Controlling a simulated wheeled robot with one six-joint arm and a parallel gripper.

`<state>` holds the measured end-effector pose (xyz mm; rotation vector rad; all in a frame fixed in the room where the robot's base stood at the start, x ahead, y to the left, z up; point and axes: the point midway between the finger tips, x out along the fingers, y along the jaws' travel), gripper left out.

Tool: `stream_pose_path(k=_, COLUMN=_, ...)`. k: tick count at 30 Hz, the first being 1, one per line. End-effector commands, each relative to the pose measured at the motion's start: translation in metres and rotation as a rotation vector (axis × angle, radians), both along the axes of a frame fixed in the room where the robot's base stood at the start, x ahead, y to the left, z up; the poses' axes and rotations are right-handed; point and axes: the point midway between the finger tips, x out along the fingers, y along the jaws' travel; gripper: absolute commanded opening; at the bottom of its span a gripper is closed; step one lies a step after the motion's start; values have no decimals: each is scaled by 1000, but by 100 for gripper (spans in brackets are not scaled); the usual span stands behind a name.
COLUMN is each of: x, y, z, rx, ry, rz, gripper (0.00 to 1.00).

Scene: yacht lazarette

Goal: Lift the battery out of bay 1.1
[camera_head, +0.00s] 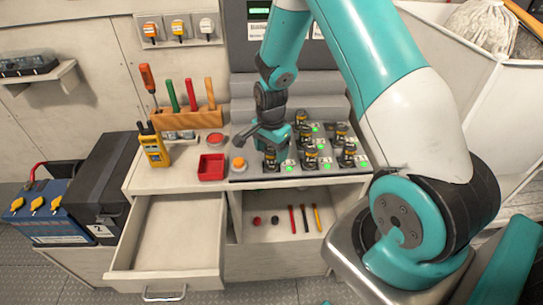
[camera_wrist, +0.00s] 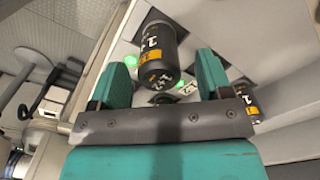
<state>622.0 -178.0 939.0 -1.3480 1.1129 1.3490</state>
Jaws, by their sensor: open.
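Several black batteries with yellow-orange markings stand upright in rows in a charging rack (camera_head: 300,177). Green lights and white labels sit beside them; the bay numbers are too small to read. My gripper (camera_head: 272,142) is low over the rack's left part, close to the front-left battery (camera_head: 270,160). In the wrist view my gripper (camera_wrist: 160,66) is open, with one teal finger on each side of a battery (camera_wrist: 160,45). Gaps show between battery and fingers, so it is not gripped. I cannot tell whether this battery is the one in bay 1.1.
Another battery (camera_wrist: 246,98) stands outside the right finger. Left of the rack are an orange button (camera_head: 239,165), a red tray (camera_head: 211,167), a yellow radio (camera_head: 153,147) and a wooden tool holder (camera_head: 190,119). An open, empty drawer (camera_head: 168,240) juts out below.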

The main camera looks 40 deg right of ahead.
Motion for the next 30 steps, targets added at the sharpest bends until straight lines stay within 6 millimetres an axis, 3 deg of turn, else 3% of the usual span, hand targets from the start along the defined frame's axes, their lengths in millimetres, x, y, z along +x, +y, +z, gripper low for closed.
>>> stream_pose_path(k=6, x=-1, y=0, z=-24, rx=1, ry=2, rz=0, gripper=72)
stream_pose_path(k=14, x=-1, y=0, z=-27, rx=0, ry=-1, rz=0, gripper=72)
stream_pose_path(k=22, x=-1, y=0, z=-27, rx=0, ry=0, rz=0, gripper=12)
stream_pose_path(k=30, x=0, y=0, z=-25, rx=0, ry=-1, rz=0, gripper=12)
